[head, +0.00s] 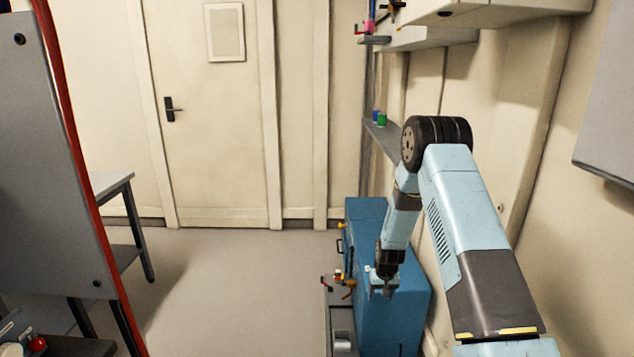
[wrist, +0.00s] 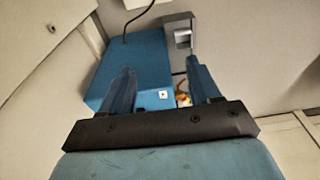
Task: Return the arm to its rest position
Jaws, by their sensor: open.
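My arm reaches forward on the right of the head view, bent at a raised dark joint with its forearm hanging down. My gripper (head: 384,288) is at its lower end, in front of a blue cabinet (head: 398,325) in that view. In the wrist view my gripper (wrist: 158,82) shows two blue fingers spread well apart. Nothing is held between them. The blue cabinet (wrist: 140,62) lies beyond the fingers, with a small white label on it.
A grey bench (head: 341,318) with small coloured fittings adjoins the cabinet. A wall shelf (head: 384,138) holds blue and green items. A grey panel with a red edge (head: 55,170) and a table (head: 108,182) stand left. Open floor (head: 230,275) lies before the door (head: 210,120).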

